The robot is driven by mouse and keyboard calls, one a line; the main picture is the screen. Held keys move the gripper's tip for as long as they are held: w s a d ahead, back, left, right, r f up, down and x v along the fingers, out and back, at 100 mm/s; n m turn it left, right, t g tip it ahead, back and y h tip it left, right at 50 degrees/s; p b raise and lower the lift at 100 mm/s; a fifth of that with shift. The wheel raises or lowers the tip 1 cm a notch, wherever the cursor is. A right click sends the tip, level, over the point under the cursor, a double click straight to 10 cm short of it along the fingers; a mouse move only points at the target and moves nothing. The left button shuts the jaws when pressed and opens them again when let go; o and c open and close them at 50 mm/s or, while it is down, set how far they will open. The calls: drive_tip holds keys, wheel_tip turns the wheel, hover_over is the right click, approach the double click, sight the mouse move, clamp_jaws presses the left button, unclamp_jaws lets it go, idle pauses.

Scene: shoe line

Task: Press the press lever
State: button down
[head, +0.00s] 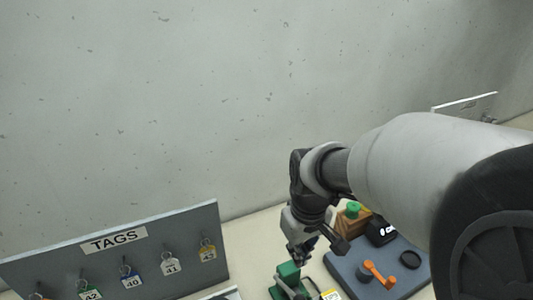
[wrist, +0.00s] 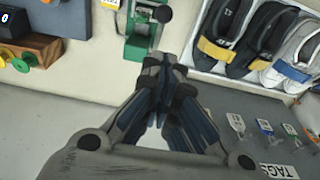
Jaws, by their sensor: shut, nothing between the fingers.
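A small green press (head: 288,283) stands on the table below my gripper in the head view, partly cut off by the lower edge. My gripper (head: 302,258) points down just above the press. In the wrist view its fingers (wrist: 168,68) are together and empty, with the tips near the press. I cannot tell whether they touch it.
A TAGS board (head: 115,250) with hanging number tags stands at left. A blue-grey board with an orange crank (head: 380,275) and a black ring is at right, near a wooden block with a green knob (head: 353,209). A white tray (wrist: 200,60) holds several shoes.

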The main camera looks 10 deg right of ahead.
drive_tip(key=shift+a, duration=0.1)
drive_tip(key=shift+f, duration=0.1)
drive_tip(key=b, duration=0.3)
hover_over(294, 295)
wheel_tip(294, 295, down, 12)
drive_tip(key=shift+f, duration=0.2)
drive_tip(key=shift+s+f, duration=0.25)
drive_tip(key=shift+f, duration=0.25)
